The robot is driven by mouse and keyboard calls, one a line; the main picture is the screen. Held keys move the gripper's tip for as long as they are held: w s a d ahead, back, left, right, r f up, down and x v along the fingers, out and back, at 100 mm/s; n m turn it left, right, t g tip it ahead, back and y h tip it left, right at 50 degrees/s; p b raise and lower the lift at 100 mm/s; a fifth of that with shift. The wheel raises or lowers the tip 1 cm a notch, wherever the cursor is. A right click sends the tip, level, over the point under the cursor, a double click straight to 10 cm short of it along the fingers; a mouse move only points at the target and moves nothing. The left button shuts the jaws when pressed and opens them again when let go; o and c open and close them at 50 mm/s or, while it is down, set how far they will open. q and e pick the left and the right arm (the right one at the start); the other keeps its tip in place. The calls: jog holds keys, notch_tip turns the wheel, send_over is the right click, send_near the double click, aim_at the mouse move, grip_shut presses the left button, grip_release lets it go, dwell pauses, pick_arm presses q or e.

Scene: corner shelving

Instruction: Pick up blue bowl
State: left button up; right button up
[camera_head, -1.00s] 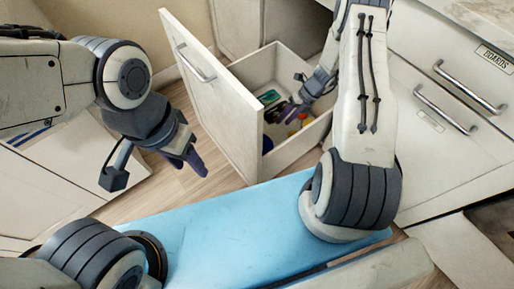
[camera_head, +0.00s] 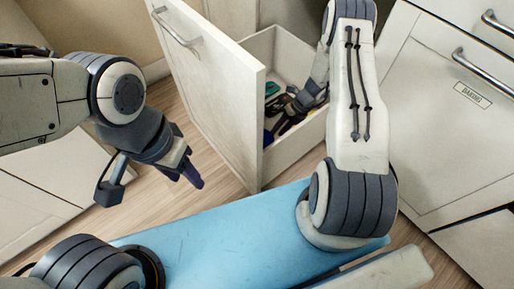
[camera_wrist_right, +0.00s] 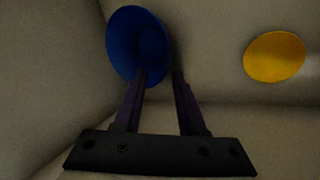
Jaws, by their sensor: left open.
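The blue bowl (camera_wrist_right: 130,42) shows in the right wrist view, with its inside facing the camera. In the head view only a blue sliver (camera_head: 268,138) shows low in the open drawer, mostly hidden by the drawer front. My right gripper (camera_wrist_right: 160,73) is open at the bowl. One finger overlaps the bowl's inside and the other is just outside its right rim; I cannot tell whether they touch it. In the head view my right gripper (camera_head: 281,124) reaches down into the drawer. My left gripper (camera_head: 194,180) is open and empty, outside the drawer to the left.
The open drawer (camera_head: 295,147) has a tall front panel (camera_head: 215,90) between my two grippers. A yellow round object (camera_wrist_right: 274,57) lies apart from the bowl, to the right. Closed drawers with metal handles (camera_head: 483,72) stand at the right. Wooden floor shows at the left.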

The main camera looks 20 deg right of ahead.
aim_at(270, 141)
jog(key=b+x, duration=0.1)
jog(key=x, duration=0.2)
jog(key=shift+f, duration=0.1)
jog(key=b+x, duration=0.1)
jog(key=x, duration=0.1)
jog(key=b+x, duration=0.2)
jog(key=shift+w+d+f+b, duration=0.2)
jog(key=shift+f+b, duration=0.1)
jog(key=shift+f, duration=0.2)
jog(key=shift+r, duration=0.1)
grip_shut()
dwell(0.7)
